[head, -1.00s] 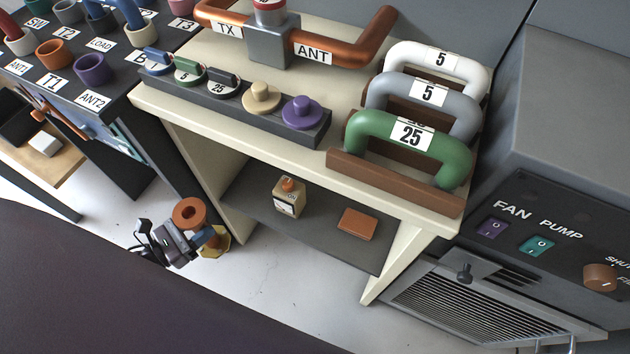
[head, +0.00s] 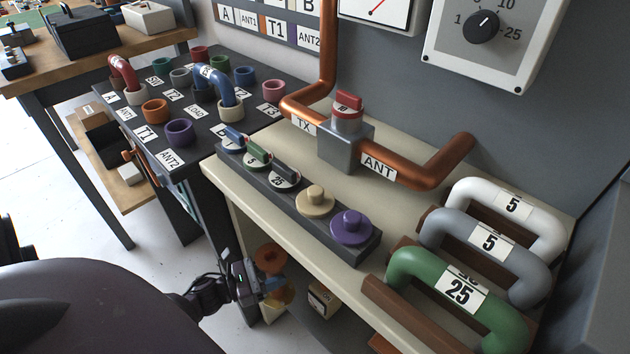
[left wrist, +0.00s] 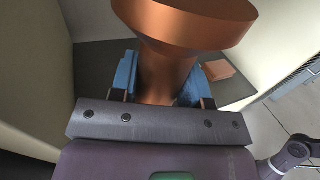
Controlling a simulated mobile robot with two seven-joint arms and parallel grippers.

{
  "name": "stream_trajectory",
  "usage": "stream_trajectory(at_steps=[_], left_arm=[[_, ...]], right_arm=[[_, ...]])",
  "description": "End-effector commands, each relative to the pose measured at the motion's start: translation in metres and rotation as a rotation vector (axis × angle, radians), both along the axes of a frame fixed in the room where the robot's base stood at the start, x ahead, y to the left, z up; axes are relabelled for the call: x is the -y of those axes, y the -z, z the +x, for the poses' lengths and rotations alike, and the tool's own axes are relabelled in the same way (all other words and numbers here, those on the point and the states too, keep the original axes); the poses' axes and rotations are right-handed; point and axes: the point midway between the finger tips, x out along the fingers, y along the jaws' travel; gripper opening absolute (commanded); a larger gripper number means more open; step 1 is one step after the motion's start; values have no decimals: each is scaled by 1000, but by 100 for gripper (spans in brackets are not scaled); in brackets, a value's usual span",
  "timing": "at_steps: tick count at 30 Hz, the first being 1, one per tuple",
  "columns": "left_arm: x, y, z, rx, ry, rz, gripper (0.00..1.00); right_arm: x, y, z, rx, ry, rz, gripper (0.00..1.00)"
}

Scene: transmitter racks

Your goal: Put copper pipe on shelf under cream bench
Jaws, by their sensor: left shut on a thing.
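My left gripper (head: 262,284) is shut on the copper pipe (head: 270,259), a short piece with a wide round flange at its top. In the left wrist view the pipe (left wrist: 185,25) stands between the blue fingers (left wrist: 163,85), flange toward the camera. In the head view it is beside the front left of the cream bench (head: 345,185), below the top. The dark shelf (left wrist: 100,62) under the bench shows behind the pipe in the wrist view; in the head view the bench top mostly hides it. I cannot tell whether the pipe touches it. My right gripper is not in view.
On the bench top are a dark plug rack (head: 283,195) and white, grey and green (head: 425,268) handles. A dark socket table (head: 160,88) stands to the left.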

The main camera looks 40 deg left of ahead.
Motion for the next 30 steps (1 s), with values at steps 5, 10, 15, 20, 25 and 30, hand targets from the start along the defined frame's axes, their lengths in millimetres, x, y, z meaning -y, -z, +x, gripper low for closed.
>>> stream_trajectory(at_steps=[5, 10, 15, 20, 25, 30], left_arm=[[4, -1, 39, 3, 3, 0, 2], [6, -1, 74, 3, 2, 0, 2], [9, 0, 108, 2, 2, -1, 2], [10, 15, 123, -9, -1, -2, 2], [10, 31, 123, -4, 0, -2, 2], [10, 36, 124, 0, 0, -2, 2]], right_arm=[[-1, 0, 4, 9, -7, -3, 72], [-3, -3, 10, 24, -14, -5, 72], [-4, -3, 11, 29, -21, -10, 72], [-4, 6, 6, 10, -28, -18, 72], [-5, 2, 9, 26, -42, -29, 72], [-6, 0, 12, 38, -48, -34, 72]])
